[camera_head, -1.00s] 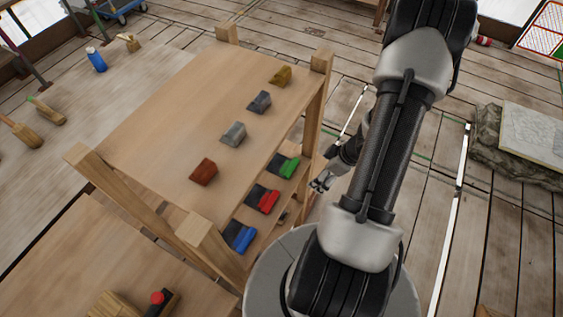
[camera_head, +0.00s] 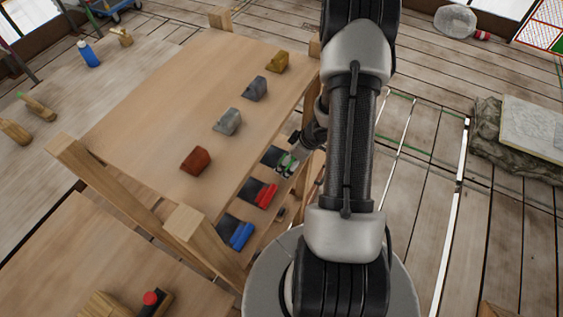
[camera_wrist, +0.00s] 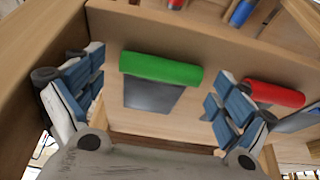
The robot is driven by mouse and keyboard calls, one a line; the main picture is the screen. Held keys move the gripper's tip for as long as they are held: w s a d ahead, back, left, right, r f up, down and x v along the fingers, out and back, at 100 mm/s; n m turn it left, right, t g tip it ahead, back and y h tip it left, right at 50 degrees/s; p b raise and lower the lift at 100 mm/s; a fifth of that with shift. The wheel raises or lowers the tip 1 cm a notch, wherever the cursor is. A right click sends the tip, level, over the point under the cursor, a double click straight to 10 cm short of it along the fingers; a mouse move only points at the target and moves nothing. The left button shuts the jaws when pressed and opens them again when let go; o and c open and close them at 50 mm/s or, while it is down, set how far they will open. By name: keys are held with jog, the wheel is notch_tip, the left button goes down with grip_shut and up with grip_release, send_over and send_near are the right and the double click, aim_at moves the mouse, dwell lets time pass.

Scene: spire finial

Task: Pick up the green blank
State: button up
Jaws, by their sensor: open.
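The green blank (camera_wrist: 161,68) is a bright green bar lying across the far end of a dark grey pad (camera_wrist: 152,95) on a shelf, in the wrist view. My gripper (camera_wrist: 150,90) is open, with one blue-padded finger on each side of the blank and no visible contact. In the head view the green blank (camera_head: 285,162) shows on the lower shelf, partly covered by my gripper (camera_head: 289,161).
The red blank (camera_head: 266,195) and blue blank (camera_head: 240,235) lie on their own dark pads along the same shelf. The red one (camera_wrist: 274,94) is close to my right finger. The upper board (camera_head: 165,110) carries several coloured blocks. A wooden post (camera_wrist: 40,50) stands close on the left.

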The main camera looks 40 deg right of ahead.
jog(key=shift+c, duration=0.3)
jog(key=c, duration=1.2)
